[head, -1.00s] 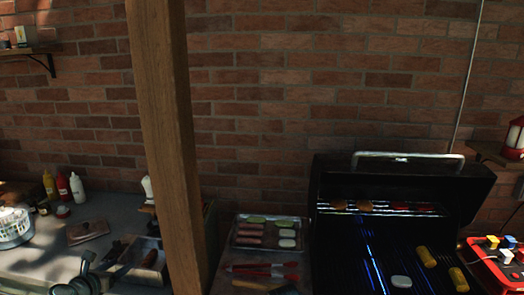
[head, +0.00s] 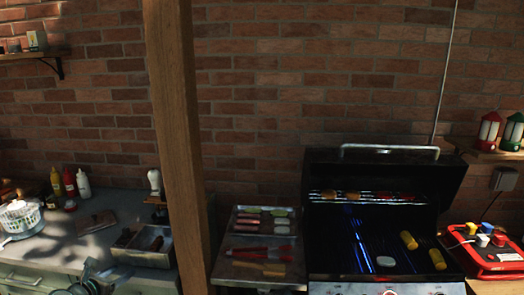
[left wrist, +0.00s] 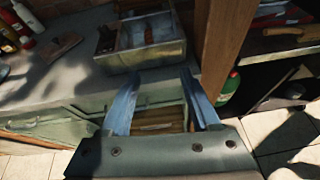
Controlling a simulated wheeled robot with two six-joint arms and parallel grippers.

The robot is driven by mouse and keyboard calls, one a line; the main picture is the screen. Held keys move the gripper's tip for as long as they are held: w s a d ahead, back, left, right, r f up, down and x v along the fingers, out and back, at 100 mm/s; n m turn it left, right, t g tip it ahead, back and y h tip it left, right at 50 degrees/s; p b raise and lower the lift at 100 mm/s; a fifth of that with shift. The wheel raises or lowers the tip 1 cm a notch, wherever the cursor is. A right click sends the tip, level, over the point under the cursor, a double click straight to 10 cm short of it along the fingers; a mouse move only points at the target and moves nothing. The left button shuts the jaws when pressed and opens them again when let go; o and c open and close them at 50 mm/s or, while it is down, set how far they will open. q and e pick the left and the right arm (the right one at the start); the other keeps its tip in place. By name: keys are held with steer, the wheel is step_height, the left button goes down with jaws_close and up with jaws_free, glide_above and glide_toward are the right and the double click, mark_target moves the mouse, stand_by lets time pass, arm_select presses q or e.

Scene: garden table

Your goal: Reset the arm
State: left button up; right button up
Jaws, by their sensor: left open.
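My left gripper (head: 88,280) shows at the bottom left of the head view, in front of the grey counter. In the left wrist view the left gripper (left wrist: 158,88) has its two blue-grey fingers spread, with nothing between them. Beyond the fingers are the counter's front and a partly open drawer (left wrist: 160,120). The metal box (left wrist: 148,42) on the counter is ahead of the fingertips and apart from them. My right gripper is in neither view.
A wooden post (head: 175,130) stands between the counter (head: 50,250) and the open grill (head: 385,165). A tray (head: 235,226) of food lies left of the grill. Bottles (head: 70,182) and a white basket (head: 20,217) stand on the counter. A red tray (head: 462,240) is at the right.

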arm_select(q)
steer(key=s+d+f+m+g+h, duration=0.15)
steer(key=d+f+m+g, duration=0.25)
steer(key=d+m, duration=0.65)
steer(key=s+d+f+m+g+h, duration=0.1)
steer(key=d+f+m+g+h, duration=0.15)
steer(key=d+f+m, duration=0.7)
steer(key=s+d+m+g+y, duration=0.7)
steer(key=s+d+m, duration=0.7)
steer(key=d+m, duration=0.2)
steer(key=shift+r+m, duration=0.3)
steer(key=shift+m, duration=0.5)
